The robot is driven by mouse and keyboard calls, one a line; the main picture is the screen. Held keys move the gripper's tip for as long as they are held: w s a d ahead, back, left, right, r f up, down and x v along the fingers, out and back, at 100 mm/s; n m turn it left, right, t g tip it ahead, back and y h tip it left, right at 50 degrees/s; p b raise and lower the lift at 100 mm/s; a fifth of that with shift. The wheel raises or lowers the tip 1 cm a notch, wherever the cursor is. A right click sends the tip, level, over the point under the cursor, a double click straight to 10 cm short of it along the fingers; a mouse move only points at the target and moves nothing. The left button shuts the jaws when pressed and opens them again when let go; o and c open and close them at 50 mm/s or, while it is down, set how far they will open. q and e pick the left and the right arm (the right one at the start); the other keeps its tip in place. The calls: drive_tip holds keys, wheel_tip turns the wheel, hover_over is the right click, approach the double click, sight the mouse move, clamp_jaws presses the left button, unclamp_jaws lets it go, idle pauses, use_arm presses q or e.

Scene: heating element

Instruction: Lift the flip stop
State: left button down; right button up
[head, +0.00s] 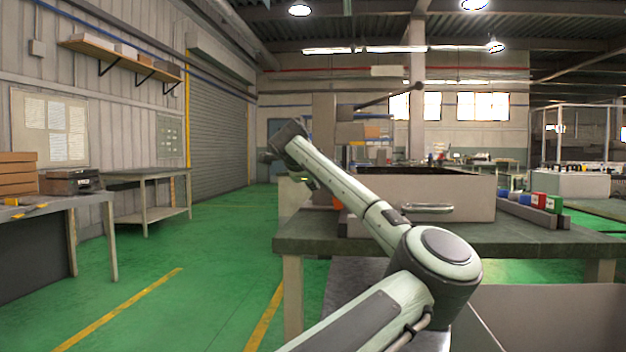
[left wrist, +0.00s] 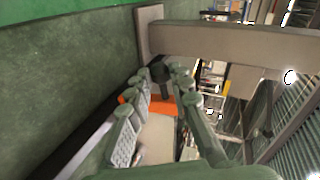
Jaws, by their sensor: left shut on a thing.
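In the left wrist view my left gripper (left wrist: 160,76) is shut on a small dark piece (left wrist: 158,72) between its fingertips, apparently the flip stop. An orange part (left wrist: 162,103) lies just behind it, between the fingers. It also shows as a small orange patch in the head view (head: 338,203). My right gripper is in neither view.
The grey machine box (head: 450,192) with a metal handle stands on a dark green workbench (head: 510,236). An upright post (head: 325,140) rises at its left end. Small coloured blocks (head: 540,202) lie at the bench's right. Green floor is free at the left.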

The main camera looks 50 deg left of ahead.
use_arm(q)
drive_tip(key=c, duration=1.6)
unclamp_jaws()
drive_tip(key=shift+s+a+f, duration=0.1)
drive_tip(key=shift+c, duration=0.2)
drive_tip(key=v, duration=1.2)
